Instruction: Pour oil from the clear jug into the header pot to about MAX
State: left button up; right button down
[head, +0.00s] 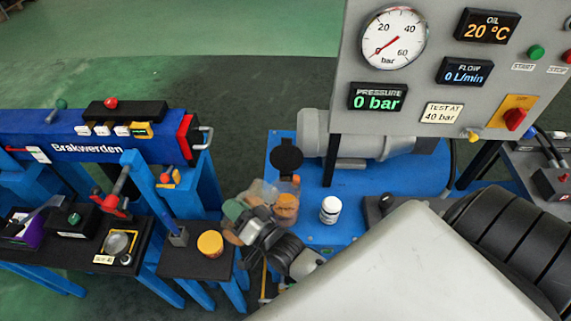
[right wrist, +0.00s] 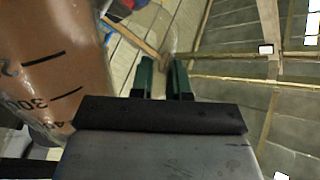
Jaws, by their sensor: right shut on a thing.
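The clear jug (head: 262,191) is held up over the blue bench. In the right wrist view the jug (right wrist: 52,70) shows large at the left, with brown oil and dark scale marks, and looks tilted. My right gripper (head: 236,222) is shut on the jug; its green fingers (right wrist: 166,80) show in the wrist view, but the grip itself is partly hidden. The header pot (head: 287,207) is a small clear orange-brown vessel just right of the jug, with a black round lid (head: 286,158) raised behind it. Its MAX mark and oil level are too small to read. My left gripper is out of view.
A white bottle (head: 329,210) stands right of the pot on the blue bench (head: 345,185). A yellow-topped round container (head: 210,244) sits on a dark shelf at the left. The gauge panel (head: 435,110) rises behind, reading 0 bar. My arm covers the lower right.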

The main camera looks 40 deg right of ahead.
aim_at(238, 199)
jog(key=shift+w+d+r+m+p, duration=0.1)
jog(key=shift+d+r+m+p, duration=0.2)
jog(key=shift+r+m, duration=0.4)
jog(key=shift+w+d+r+m+p, duration=0.15)
jog(key=shift+d+r+m, duration=0.25)
jog(key=shift+r+m, duration=0.25)
dwell(1.0)
jog(key=shift+d+r+m+t+h+p, duration=0.35)
jog(key=shift+d+r+m, duration=0.45)
jog(key=shift+r+m, duration=0.3)
dwell(2.9)
